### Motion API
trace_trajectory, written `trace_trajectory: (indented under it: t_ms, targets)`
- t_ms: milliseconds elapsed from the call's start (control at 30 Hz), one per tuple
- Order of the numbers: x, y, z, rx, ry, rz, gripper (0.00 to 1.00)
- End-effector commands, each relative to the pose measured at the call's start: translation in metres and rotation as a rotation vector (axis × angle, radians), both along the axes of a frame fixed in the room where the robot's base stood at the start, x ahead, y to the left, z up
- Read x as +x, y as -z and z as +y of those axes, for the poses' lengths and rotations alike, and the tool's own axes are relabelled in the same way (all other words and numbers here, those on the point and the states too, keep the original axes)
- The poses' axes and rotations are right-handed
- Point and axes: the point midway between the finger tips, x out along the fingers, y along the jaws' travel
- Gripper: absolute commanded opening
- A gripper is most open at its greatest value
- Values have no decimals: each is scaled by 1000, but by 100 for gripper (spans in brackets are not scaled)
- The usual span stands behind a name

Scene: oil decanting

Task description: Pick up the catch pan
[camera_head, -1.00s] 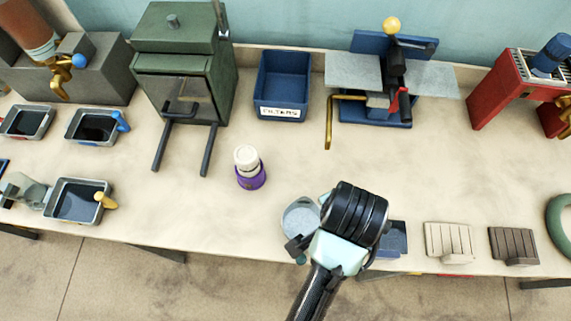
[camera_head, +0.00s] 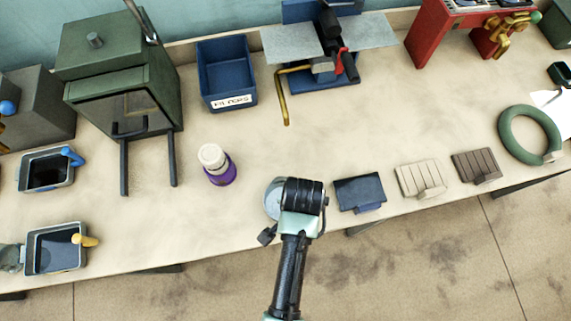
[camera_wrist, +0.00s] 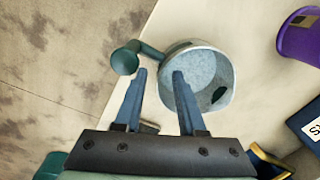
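A round, light grey pan (camera_wrist: 203,78) with a green handle and round knob (camera_wrist: 125,58) lies on the bench near its front edge; I take it for the catch pan. It appears empty inside. In the head view only the left part of the pan (camera_head: 272,198) shows, beside my wrist, which covers the rest. My gripper (camera_wrist: 158,72) is open in the wrist view, with two blue fingers apart. The head view hides the fingertips.
A purple jar with a white lid (camera_head: 217,165) stands behind the pan. Dark (camera_head: 360,193), pale (camera_head: 420,178) and brown (camera_head: 475,166) pads lie to the right. Rectangular trays (camera_head: 55,247) stand at left. A blue bin (camera_head: 227,75) is behind. The bench middle is clear.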

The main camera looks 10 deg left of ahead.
Motion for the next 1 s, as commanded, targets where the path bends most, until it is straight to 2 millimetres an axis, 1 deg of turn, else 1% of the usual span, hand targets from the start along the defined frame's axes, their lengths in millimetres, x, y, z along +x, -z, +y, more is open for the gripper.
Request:
trace_trajectory:
  t_ms: [133,233,333,533,567,600,767,800,1000]
  targets:
    - [2,18,2,0,1,3,40]
    - [3,28,2,-1,0,1,40]
    - [3,33,2,0,0,0,40]
    - [3,33,2,0,0,-1,40]
    - [3,33,2,0,0,-1,38]
    - [3,33,2,0,0,-1,30]
    - [3,33,2,0,0,-1,2]
    - [3,33,2,0,0,-1,0]
    - [3,33,2,0,0,-1,0]
